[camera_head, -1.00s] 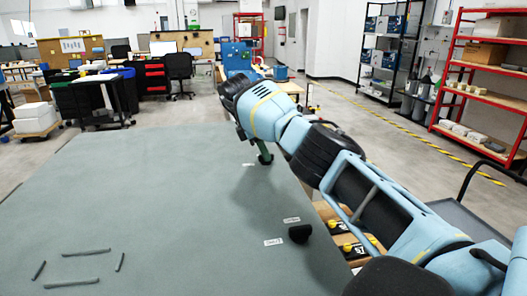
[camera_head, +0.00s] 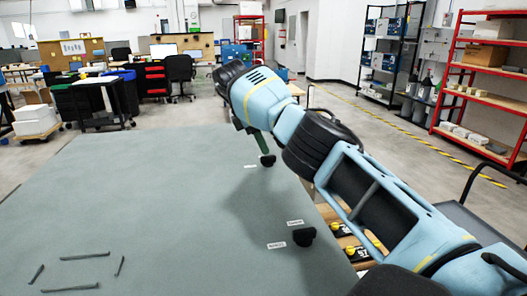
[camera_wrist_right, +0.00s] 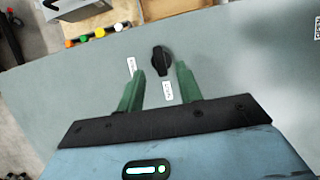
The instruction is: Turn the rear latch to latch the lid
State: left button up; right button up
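The rear latch, a black knob (camera_head: 267,160), sits near the far right edge of the grey-green lid (camera_head: 150,200), with a small white label beside it. My right gripper (camera_head: 262,148) is over this latch, its green fingers partly hidden by my wrist. In the right wrist view, the latch (camera_wrist_right: 161,62) lies between the tips of my open right gripper (camera_wrist_right: 160,69), with gaps showing on both sides. Its long side runs up and down the picture. One white label (camera_wrist_right: 131,67) is left of it, another (camera_wrist_right: 168,90) below. My left gripper is out of view.
A second black latch (camera_head: 304,236) with two white labels is nearer on the right edge. Yellow-buttoned boxes (camera_head: 350,250) stand beyond that edge. Several thin dark bars (camera_head: 85,255) outline a rectangle at the lid's near left. The middle of the lid is clear.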

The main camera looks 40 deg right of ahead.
jog(key=shift+v, duration=0.8)
jog(key=shift+w+a+r+b, duration=0.2)
jog(key=shift+a+r+b, duration=0.05)
jog(key=shift+r+b, duration=0.2)
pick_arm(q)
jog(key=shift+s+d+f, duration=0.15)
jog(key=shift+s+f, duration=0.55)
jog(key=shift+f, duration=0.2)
pick_arm(e)
jog(key=shift+a+r, duration=0.15)
jog(key=shift+r, duration=0.55)
